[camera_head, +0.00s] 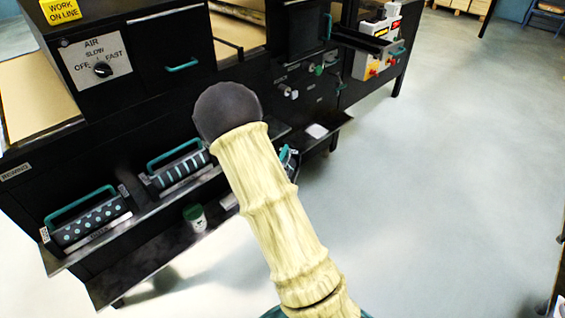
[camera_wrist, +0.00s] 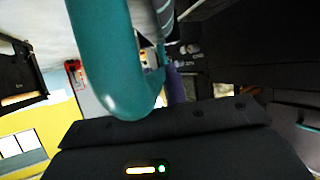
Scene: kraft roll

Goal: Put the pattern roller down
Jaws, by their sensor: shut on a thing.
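In the wrist view, the teal handle of the pattern roller (camera_wrist: 115,60) stands large and close against the dark body of my gripper (camera_wrist: 165,120). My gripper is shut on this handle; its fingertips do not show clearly. In the head view, my arm hides my gripper. A bit of a teal-handled roller (camera_head: 288,156) shows just right of my arm, at the rack; I cannot tell whether it is the held one or whether it touches the rack. A dotted roller (camera_head: 90,218) and a striped roller (camera_head: 180,168) lie in the rack (camera_head: 140,214) to the left.
A green-lidded white pot (camera_head: 195,217) stands on the lower shelf below the rack. The black machine (camera_head: 150,70), with a dial panel (camera_head: 95,62), rises behind the rack. The floor (camera_head: 450,170) to the right is clear.

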